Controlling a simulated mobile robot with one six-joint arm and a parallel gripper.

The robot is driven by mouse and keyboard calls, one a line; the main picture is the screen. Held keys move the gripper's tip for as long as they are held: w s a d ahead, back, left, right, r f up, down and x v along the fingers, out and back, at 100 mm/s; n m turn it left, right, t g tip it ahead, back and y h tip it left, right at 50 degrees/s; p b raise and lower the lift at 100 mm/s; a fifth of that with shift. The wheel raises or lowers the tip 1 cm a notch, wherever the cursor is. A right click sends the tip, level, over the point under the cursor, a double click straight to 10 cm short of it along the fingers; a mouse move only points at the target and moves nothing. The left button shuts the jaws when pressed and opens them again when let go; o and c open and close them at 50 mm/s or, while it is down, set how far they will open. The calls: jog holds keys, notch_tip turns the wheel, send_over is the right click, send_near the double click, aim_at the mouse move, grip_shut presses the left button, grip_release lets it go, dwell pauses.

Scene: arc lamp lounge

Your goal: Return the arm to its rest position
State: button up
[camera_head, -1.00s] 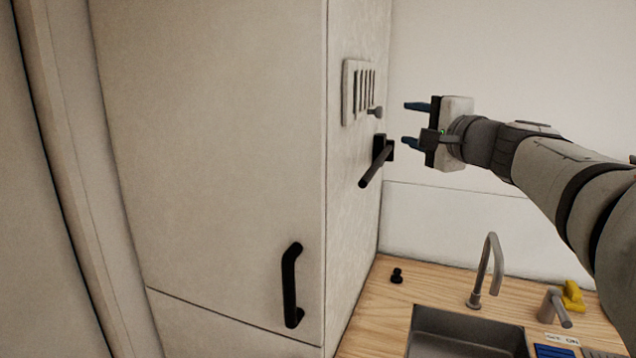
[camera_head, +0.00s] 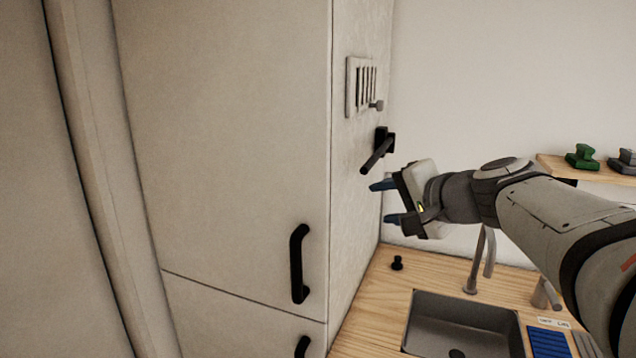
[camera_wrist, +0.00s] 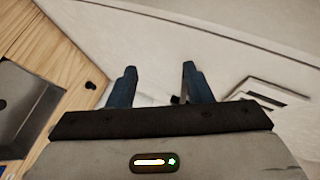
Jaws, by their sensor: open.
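My gripper (camera_head: 380,202) is open and empty in the head view. Its two blue fingers point left toward the side of the tall cabinet, just below a black lever handle (camera_head: 378,152). My arm reaches in from the right edge, above the sink. In the wrist view the two blue fingers of my gripper (camera_wrist: 158,88) stand apart with nothing between them. Part of a dark object shows close by the right finger there.
A tall pale cabinet (camera_head: 230,130) fills the left, with black handles (camera_head: 298,262) and a slotted vent (camera_head: 362,86). The wooden counter (camera_head: 375,310) holds a sink (camera_head: 465,325), a faucet (camera_head: 483,262) and a small black knob (camera_head: 397,262). A shelf (camera_head: 550,168) carries a green object (camera_head: 583,157).

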jog(key=s+d+f+n+g+h, duration=0.3)
jog(key=s+f+n+g+h, duration=0.3)
jog(key=s+f, duration=1.3)
notch_tip(320, 180, down, 4)
jog(key=n+g, duration=0.2)
jog(key=shift+s+n+h, duration=0.4)
jog(key=shift+r, duration=0.15)
